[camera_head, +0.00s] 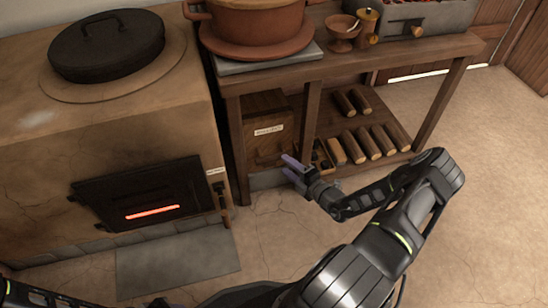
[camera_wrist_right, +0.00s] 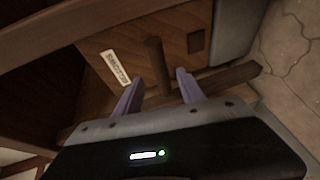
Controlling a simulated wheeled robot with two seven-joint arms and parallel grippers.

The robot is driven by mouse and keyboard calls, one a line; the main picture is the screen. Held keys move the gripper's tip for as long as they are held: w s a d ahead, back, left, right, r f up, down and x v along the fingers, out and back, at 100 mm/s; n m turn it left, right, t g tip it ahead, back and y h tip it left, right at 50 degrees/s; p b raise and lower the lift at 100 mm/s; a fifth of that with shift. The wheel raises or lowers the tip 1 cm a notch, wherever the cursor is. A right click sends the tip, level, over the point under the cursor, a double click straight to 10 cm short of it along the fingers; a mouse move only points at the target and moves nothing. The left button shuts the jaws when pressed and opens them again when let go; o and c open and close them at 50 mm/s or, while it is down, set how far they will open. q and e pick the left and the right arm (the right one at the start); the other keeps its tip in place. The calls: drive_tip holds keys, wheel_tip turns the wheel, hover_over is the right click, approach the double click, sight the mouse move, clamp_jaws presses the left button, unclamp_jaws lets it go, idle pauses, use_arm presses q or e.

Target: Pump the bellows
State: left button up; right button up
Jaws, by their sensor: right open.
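The bellows appears as a wooden box (camera_head: 265,128) with a pale label, on the low shelf under the workbench. In the right wrist view its plank face (camera_wrist_right: 125,45) fills the upper middle, and a dark upright wooden handle (camera_wrist_right: 156,62) stands out from it. My right gripper (camera_head: 290,168) is open in front of the box, near its lower right. In the right wrist view the lilac fingers (camera_wrist_right: 160,78) point at the handle, which shows between their tips; I cannot tell how deep it lies. Only a dark piece, perhaps of my left gripper, shows at the bottom edge.
Several short logs (camera_head: 368,142) lie on the shelf right of the box. A bench leg (camera_head: 237,150) stands left of it. The clay stove (camera_head: 110,130) has a glowing fire door (camera_head: 140,195). A grey slab (camera_head: 178,270) lies before it. The floor at right is clear.

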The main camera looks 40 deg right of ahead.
sight(275, 157)
drive_tip(key=w+b, duration=0.1)
drive_tip(key=w, duration=0.1)
drive_tip(key=w+f, duration=0.1)
drive_tip(key=w, duration=0.1)
drive_tip(key=w+b, duration=0.1)
drive_tip(key=w, duration=0.1)
drive_tip(key=shift+w+a+f+b, duration=0.25)
drive_tip(key=shift+w+a+b, duration=0.05)
drive_tip(key=shift+w, duration=0.3)
drive_tip(key=shift+r, duration=0.1)
clamp_jaws()
idle(0.8)
